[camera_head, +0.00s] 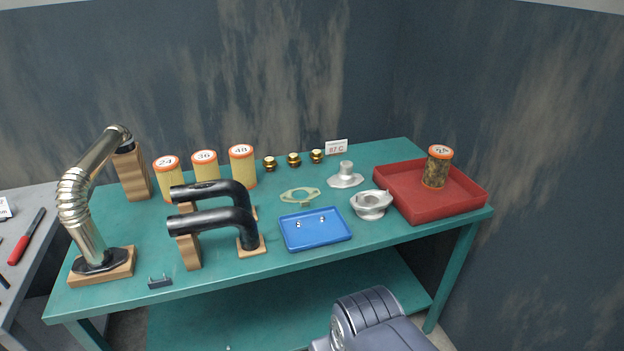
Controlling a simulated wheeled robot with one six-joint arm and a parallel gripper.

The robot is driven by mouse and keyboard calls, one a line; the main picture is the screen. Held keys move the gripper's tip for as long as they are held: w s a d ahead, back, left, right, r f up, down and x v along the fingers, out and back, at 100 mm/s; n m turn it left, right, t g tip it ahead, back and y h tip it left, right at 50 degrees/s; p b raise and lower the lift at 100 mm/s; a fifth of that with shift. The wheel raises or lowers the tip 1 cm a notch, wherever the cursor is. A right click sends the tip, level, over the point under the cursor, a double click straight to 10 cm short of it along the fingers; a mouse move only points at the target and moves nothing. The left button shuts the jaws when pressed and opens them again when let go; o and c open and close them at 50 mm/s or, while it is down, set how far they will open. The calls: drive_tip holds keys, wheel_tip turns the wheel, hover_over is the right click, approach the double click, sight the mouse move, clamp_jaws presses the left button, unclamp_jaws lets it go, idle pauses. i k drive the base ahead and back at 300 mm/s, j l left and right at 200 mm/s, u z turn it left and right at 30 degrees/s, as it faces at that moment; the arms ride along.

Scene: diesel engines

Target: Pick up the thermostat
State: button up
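Three small brass-coloured parts stand in a row at the back of the green table, and they look like thermostats: a left one (270,163), a middle one (294,160) and a right one (317,156). A small white card (336,147) reading "87 C" stands just right of the right one. The parts look alike at this size, and any markings on them are too small to read. A grey link of my arm shows at the bottom edge, well in front of the table. My gripper is not in view.
Orange-capped filters (205,168), black bent pipes (215,221) and a metal pipe (80,200) fill the left. A gasket (300,195), blue tray (300,241) and metal housings (346,176) (371,205) lie in front. A red tray (404,208) holds a dirty filter (437,170).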

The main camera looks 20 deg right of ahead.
sight(270, 162)
drive_tip(key=i+l, duration=0.1)
drive_tip(key=i, duration=0.45)
drive_tip(key=i+l+z, duration=0.1)
drive_tip(key=i, duration=0.45)
